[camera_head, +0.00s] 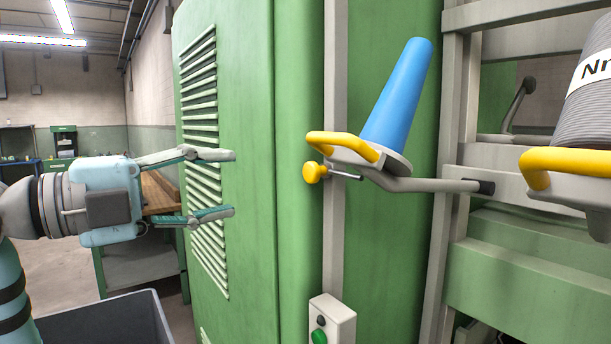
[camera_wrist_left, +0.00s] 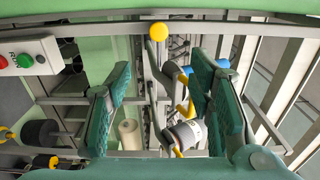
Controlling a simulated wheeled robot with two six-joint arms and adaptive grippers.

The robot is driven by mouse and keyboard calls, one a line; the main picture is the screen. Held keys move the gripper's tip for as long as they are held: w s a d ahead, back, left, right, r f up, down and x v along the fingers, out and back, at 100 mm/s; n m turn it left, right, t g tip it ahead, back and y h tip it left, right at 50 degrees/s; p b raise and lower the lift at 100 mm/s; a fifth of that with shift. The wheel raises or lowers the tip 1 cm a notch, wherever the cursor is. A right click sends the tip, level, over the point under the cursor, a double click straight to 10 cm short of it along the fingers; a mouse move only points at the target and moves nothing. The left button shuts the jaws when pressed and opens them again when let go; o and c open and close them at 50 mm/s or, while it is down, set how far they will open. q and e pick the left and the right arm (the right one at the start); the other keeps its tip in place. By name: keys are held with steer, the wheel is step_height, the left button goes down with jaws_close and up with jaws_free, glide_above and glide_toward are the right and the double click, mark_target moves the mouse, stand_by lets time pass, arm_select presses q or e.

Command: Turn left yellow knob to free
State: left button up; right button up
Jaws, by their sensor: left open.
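The left yellow knob (camera_head: 314,172) is a small round knob on a thin rod, at the left end of the grey spindle holder (camera_head: 400,184). It also shows at the top middle of the left wrist view (camera_wrist_left: 158,32). A yellow curved handle (camera_head: 345,143) and a tilted blue cone (camera_head: 398,95) are just above and right of it. My left gripper (camera_head: 232,184) is open and empty, left of the knob and apart from it, with its fingers pointing right. In the left wrist view the knob lies beyond the gap between the green fingers (camera_wrist_left: 160,68). My right gripper is not in view.
The green cabinet (camera_head: 235,60) with a louvred vent fills the middle. A button box (camera_head: 332,322) with a green button is below the knob. A second holder with a yellow handle (camera_head: 565,161) carries a grey spool (camera_head: 590,105). A dark bin (camera_head: 110,298) is lower left.

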mark_target(308, 173)
arm_select(q)
steer(key=p+x, duration=0.1)
steer(key=x, duration=0.6)
steer(key=p+x, duration=0.1)
steer(key=x, duration=0.6)
steer(key=shift+w+f+p, duration=0.1)
steer(key=shift+w+p, duration=0.2)
steer(key=shift+w, duration=0.1)
steer(key=shift+a, duration=0.15)
steer(key=shift+w, duration=0.15)
steer(key=shift+f, duration=0.1)
jaws_close()
